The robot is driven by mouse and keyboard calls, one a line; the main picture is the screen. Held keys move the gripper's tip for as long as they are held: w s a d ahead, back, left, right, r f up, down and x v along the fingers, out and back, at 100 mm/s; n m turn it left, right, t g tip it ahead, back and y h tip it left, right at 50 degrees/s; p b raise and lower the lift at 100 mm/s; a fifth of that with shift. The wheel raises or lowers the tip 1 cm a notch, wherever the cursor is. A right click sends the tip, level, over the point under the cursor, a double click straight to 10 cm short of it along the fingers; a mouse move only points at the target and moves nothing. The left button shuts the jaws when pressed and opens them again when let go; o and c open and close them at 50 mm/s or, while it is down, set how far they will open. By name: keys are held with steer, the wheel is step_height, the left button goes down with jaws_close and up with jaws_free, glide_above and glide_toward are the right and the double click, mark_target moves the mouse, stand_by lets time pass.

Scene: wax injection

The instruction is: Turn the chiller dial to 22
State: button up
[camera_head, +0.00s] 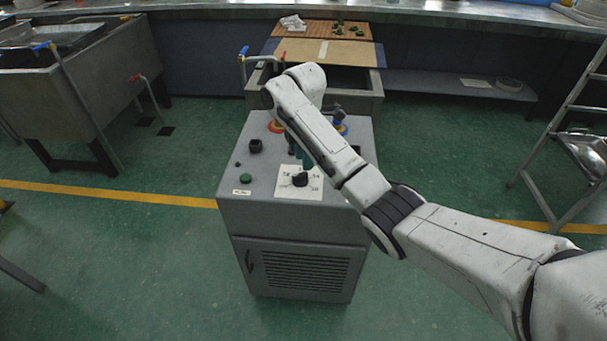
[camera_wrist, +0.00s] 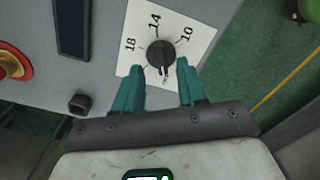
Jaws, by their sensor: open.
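The chiller dial (camera_head: 300,180) is a black knob on a white card on the sloping top of a grey cabinet (camera_head: 232,206). In the wrist view the dial (camera_wrist: 160,54) is seen close up, with 10, 14 and 18 readable on its card (camera_wrist: 190,22). Which number its pointer faces is not clear. My gripper (camera_wrist: 159,70) has two green fingers, open and empty, with the tips at the near side of the dial, one toward each side. Contact cannot be told. In the head view my gripper (camera_head: 300,160) is just behind the dial, partly hidden by my arm.
A green button (camera_head: 246,178) is at the cabinet's left.

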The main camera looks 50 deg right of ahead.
mark_target(304, 173)
steer(key=shift+f, duration=2.6)
steer(key=shift+c, duration=0.2)
jaws_close()
